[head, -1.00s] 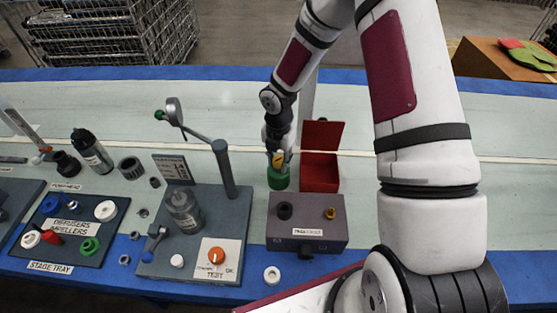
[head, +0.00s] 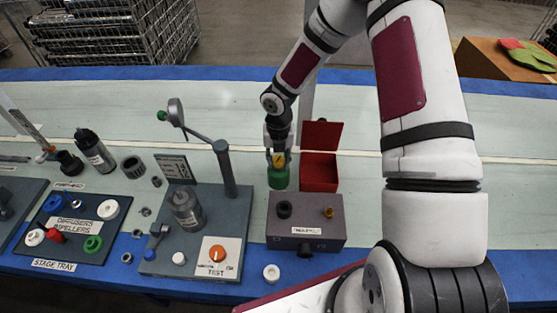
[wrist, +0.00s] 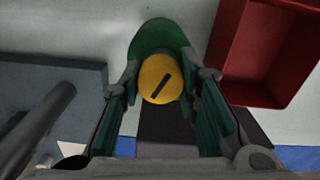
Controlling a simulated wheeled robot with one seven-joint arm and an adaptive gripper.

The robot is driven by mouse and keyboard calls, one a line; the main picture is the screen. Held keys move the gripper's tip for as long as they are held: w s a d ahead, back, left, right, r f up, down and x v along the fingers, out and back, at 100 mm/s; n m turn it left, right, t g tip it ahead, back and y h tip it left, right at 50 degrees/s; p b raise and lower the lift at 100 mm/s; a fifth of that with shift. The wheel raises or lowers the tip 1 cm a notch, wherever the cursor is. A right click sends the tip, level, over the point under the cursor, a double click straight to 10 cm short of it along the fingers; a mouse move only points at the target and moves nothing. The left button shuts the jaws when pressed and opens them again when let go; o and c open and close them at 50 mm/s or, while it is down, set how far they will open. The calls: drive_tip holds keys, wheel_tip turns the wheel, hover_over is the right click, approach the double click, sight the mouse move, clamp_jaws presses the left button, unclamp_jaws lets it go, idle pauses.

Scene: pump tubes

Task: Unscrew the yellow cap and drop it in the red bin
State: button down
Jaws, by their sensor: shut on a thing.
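The yellow cap (head: 278,160) sits on top of a green round holder (head: 278,179) standing on the pale bench. In the wrist view the cap (wrist: 157,70) is a yellow disc with a dark slanted slot, and the green holder (wrist: 160,34) shows behind it. My gripper (head: 278,156) points down from above and is shut on the cap, one finger on each side. The red bin (head: 319,184) stands just right of the holder, with its lid raised at the back. The bin (wrist: 248,95) also shows at the right of the wrist view.
A grey box (head: 306,216) with a black and an orange knob stands in front of the bin. Left of the holder is a test stand with a grey post (head: 226,170). A stage tray (head: 70,252) with coloured parts lies farther left. The bench behind the holder is clear.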

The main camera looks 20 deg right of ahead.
drive_tip(key=shift+s+a, duration=0.1)
drive_tip(key=n, duration=0.3)
drive_tip(key=shift+n, duration=0.3)
drive_tip(key=c, duration=1.4)
unclamp_jaws()
